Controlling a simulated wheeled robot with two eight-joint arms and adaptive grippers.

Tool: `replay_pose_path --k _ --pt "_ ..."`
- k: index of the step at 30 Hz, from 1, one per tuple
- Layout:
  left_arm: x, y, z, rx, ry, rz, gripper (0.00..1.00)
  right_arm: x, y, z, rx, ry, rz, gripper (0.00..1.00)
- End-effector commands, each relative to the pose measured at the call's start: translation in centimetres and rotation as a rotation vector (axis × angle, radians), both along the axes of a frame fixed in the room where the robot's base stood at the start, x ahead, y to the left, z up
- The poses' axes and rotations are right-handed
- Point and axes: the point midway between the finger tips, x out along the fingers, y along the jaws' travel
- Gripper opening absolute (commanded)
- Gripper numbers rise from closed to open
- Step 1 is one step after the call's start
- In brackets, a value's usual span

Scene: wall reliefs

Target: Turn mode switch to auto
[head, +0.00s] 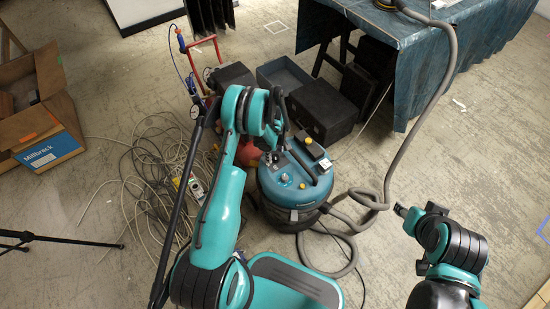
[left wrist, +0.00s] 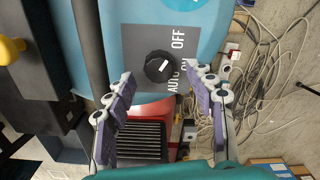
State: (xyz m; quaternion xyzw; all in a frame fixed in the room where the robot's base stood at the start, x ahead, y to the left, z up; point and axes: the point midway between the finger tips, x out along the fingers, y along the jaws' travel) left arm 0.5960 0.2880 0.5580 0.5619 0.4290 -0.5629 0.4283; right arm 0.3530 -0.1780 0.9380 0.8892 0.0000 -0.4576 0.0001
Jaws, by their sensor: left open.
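The mode switch is a round black knob (left wrist: 159,66) with a short white mark, on a grey plate (left wrist: 140,45) lettered OFF, AUTO and ON. The mark slants toward the OFF side; its exact setting is hard to tell. The plate is on the teal vacuum (head: 296,185), which stands in the middle of the head view. My left gripper (left wrist: 163,90) is open and empty, its two fingers apart with the knob beyond and between their tips, not touching it. In the head view my left gripper (head: 279,153) is over the vacuum's top. My right gripper (head: 401,210) is far right of the vacuum, its fingers unclear.
A grey hose (head: 392,165) runs from the vacuum up to the blue-covered table (head: 425,45). A black case (head: 322,110) stands behind the vacuum. Tangled cables (head: 150,175) lie left, near a red hand truck (head: 203,45) and a cardboard box (head: 40,110). Floor at right is clear.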

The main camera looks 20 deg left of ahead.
Motion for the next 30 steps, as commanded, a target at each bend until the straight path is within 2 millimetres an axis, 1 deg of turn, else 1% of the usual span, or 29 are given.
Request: replay_pose_path --k 1,6,14,15,17,18,20,21,30 --pt "0.0 0.0 -1.0 0.000 0.000 -0.001 0.55 0.0 0.0 -0.6 0.000 0.000 0.000 0.40" --pt "0.0 0.0 -2.2 0.000 0.000 -0.001 0.55 0.0 0.0 -1.0 0.000 0.000 0.000 0.40" --pt "0.0 0.0 -2.3 0.000 -0.001 -0.001 0.55 0.0 0.0 -1.0 0.000 0.000 0.000 0.40" --pt "0.0 0.0 -2.3 0.000 -0.001 -0.002 0.52 0.0 0.0 -1.0 0.000 0.000 0.000 0.40" --pt "0.0 0.0 -2.3 0.000 -0.001 -0.002 0.36 0.0 0.0 -1.0 0.000 0.000 0.000 0.40" --pt "0.0 0.0 -2.3 0.000 -0.001 -0.002 0.26 0.0 0.0 -1.0 0.000 0.000 0.000 0.40" --pt "0.0 0.0 -2.3 0.000 -0.001 -0.002 0.10 0.0 0.0 -1.0 0.000 0.000 0.000 0.40" --pt "0.0 0.0 -2.3 0.000 -0.001 -0.002 0.05 0.0 0.0 -1.0 0.000 0.000 0.000 0.40" --pt "0.0 0.0 -2.3 0.000 -0.001 -0.024 0.05 0.0 0.0 -1.0 0.000 0.000 0.000 0.40"
